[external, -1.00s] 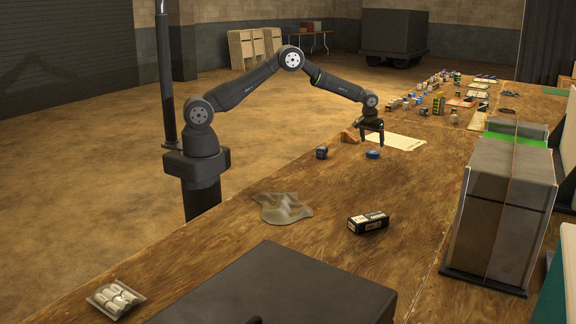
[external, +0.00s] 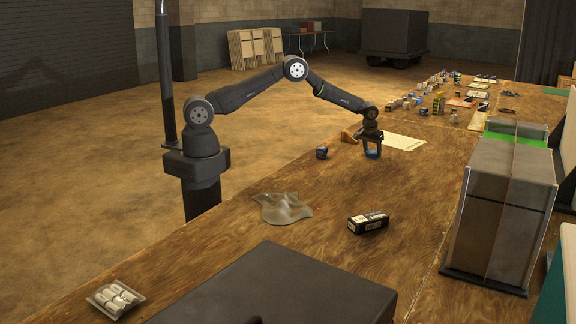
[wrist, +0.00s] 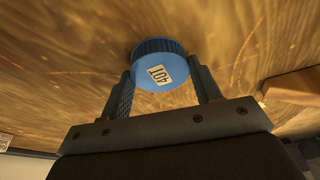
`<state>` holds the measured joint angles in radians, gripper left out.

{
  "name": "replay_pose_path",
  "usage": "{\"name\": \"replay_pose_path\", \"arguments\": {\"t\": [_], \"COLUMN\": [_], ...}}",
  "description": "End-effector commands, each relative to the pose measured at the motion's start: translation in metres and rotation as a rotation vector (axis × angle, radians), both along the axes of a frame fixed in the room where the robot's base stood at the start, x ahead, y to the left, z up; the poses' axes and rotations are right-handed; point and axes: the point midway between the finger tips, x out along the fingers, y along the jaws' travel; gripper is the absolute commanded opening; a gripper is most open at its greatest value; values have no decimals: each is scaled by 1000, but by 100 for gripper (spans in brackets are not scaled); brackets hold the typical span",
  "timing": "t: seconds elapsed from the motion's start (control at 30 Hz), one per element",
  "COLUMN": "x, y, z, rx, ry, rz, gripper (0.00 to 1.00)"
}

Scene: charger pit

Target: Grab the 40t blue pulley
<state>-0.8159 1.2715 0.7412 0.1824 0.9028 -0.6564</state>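The blue pulley (wrist: 160,72) has a ribbed edge and a white label reading 40T on its face. In the external view the pulley (external: 373,155) sits on the wooden table under the end of my arm. My gripper (external: 372,152) points down with its two fingers on either side of the pulley. In the wrist view my gripper (wrist: 162,80) has one finger at the left and one at the right of the pulley, close to its rim. The fingers are spread; firm contact is not clear.
A small dark-blue object (external: 322,153) stands left of the pulley. A wooden block (external: 348,136) and a pale sheet (external: 404,142) lie close by. A black box (external: 368,222) and a grey cloth (external: 282,208) are nearer the camera, with bare table between.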

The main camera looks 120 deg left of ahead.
Motion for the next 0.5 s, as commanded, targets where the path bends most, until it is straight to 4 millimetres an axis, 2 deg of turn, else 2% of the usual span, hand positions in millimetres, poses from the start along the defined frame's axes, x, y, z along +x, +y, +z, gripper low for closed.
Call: {"name": "replay_pose_path", "arguments": {"t": [0.03, 0.1, 0.37, 0.5], "x": [0, 0, 0, 0], "y": [0, 0, 0, 0], "z": [0, 0, 2, 11], "rx": [0, 0, 0, 0], "ry": [0, 0, 0, 0], "rz": [0, 0, 0, 0], "gripper": [40, 30, 30, 30]}}
